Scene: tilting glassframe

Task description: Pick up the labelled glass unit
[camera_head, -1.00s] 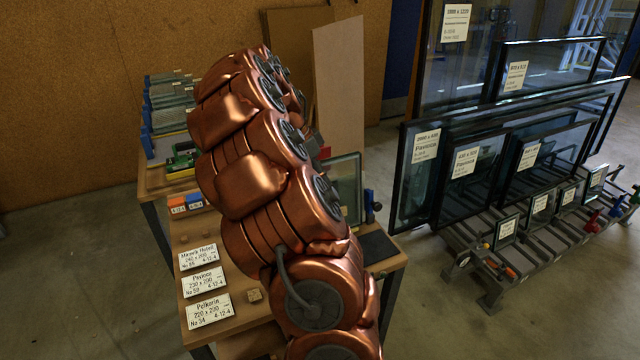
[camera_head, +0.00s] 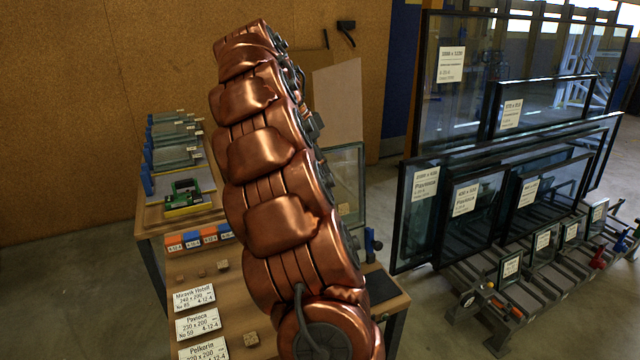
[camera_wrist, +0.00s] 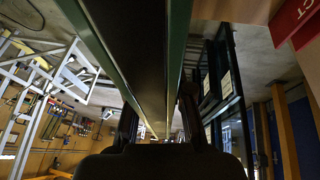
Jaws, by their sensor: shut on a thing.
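The glass unit (camera_wrist: 141,45) runs edge-on through the middle of the wrist view, a dark spacer strip between greenish pane edges. My gripper (camera_wrist: 157,115) is shut on this unit, with its dark fingers on either side. In the head view a glass pane with a pale edge (camera_head: 352,172) stands upright behind my copper arm, apparently the same unit. My arm hides its left part, and my gripper is hidden there too. I cannot make out a label on it.
The workbench (camera_head: 240,325) carries white label cards (camera_head: 198,325), colored bins (camera_head: 200,237), a green tool (camera_head: 186,194) and a blue clamp (camera_head: 371,241). Racked panes (camera_head: 165,150) stand at the back left. Large labelled panes (camera_head: 465,200) fill the right. A red sign (camera_wrist: 296,20) shows in the wrist view.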

